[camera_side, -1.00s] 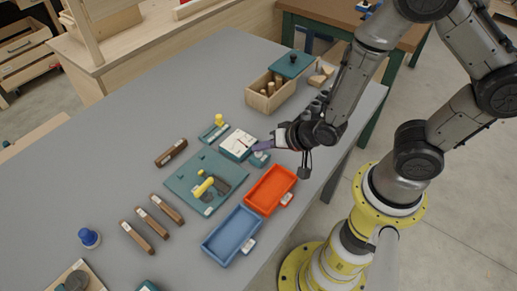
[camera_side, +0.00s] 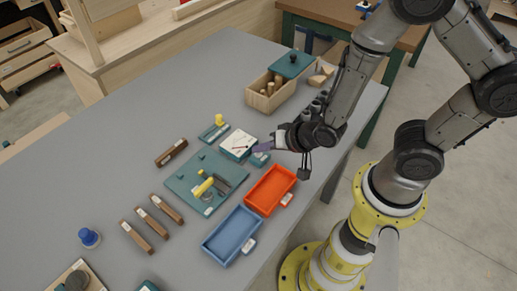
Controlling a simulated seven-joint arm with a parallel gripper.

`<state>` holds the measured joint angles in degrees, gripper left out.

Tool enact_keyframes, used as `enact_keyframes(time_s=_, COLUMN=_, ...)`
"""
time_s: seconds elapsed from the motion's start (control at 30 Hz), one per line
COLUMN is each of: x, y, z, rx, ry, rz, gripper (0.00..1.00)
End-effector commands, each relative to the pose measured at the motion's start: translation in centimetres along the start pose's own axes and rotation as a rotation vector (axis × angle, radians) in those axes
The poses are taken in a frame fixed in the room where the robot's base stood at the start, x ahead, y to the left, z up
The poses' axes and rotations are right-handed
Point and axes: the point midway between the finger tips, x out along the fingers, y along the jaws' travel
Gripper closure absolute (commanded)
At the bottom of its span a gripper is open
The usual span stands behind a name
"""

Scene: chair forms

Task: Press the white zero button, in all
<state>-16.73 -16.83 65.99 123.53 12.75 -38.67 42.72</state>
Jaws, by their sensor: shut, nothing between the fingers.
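A device with a white top face and teal sides (camera_side: 238,144) sits on the grey table, with thin dark marks on its face. A small teal block (camera_side: 260,159) lies at its right front. I cannot make out the white zero button at this size; it may be hidden by my fingers. My gripper (camera_side: 261,147) is shut and empty, its purplish fingertips pointing left, just right of the device's face. I cannot tell whether they touch the device or the teal block.
An orange tray (camera_side: 270,207) and a blue tray (camera_side: 232,252) lie in front. A teal board (camera_side: 187,180) holds a yellow-handled tool. A wooden box (camera_side: 261,106) with pegs stands behind. Several brown bars lie left, and a blue knob (camera_side: 89,237) stands further left.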

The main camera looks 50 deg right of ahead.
Motion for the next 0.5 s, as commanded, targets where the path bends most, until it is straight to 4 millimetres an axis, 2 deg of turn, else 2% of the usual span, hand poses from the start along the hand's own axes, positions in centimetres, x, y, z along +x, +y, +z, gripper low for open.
enact_keyframes(time_s=0.5, x=-1.8, y=-1.2, z=-1.2, rx=0.0, ry=-0.001, rz=0.001, gripper=1.0)
